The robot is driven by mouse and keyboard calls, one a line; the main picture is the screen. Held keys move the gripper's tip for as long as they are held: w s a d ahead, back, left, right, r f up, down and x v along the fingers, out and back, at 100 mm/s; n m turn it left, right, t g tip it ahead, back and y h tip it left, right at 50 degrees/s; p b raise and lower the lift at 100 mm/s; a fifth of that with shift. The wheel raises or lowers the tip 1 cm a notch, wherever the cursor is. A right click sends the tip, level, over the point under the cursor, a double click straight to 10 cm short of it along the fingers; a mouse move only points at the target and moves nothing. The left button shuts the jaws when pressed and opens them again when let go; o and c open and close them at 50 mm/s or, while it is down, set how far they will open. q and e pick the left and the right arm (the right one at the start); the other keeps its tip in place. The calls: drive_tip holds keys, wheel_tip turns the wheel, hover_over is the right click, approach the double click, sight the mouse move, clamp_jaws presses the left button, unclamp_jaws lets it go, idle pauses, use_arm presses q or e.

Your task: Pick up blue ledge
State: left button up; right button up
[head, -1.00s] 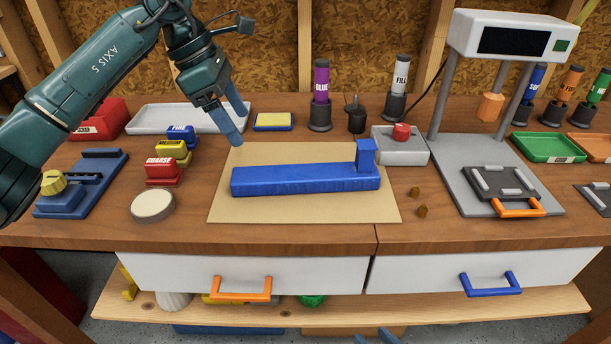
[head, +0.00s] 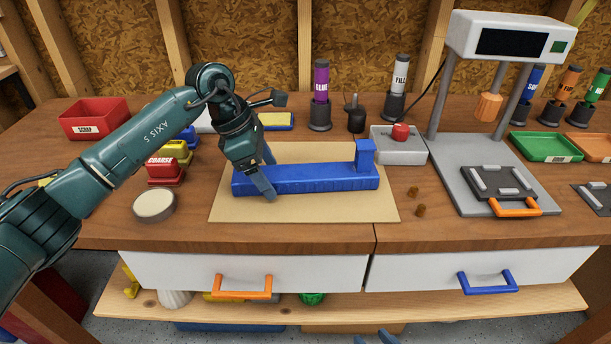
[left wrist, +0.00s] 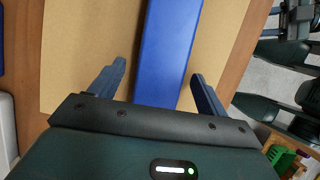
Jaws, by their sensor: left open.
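The blue ledge (head: 315,179) is a long blue bar with a raised block at its right end. It lies flat on a tan mat (head: 300,212) on the workbench. My left gripper (head: 268,182) is at the ledge's left part, pointing down. In the left wrist view the ledge (left wrist: 168,50) runs between the two open fingers of my left gripper (left wrist: 158,92), with a gap on each side. The gripper hides some of the ledge's left part in the head view.
Coarse red block (head: 164,169) and a round pale disc (head: 154,205) stand left of the mat. A grey box with a red button (head: 400,134) and a press stand (head: 490,180) are at right. Two small brown bits (head: 420,210) lie beside the mat.

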use_arm(q)
drive_tip(key=shift+c, duration=0.2)
drive_tip(key=c, duration=1.2)
drive_tip(key=shift+r, duration=0.1)
drive_tip(key=shift+r, duration=0.1)
wheel_tip(320, 180, up, 10)
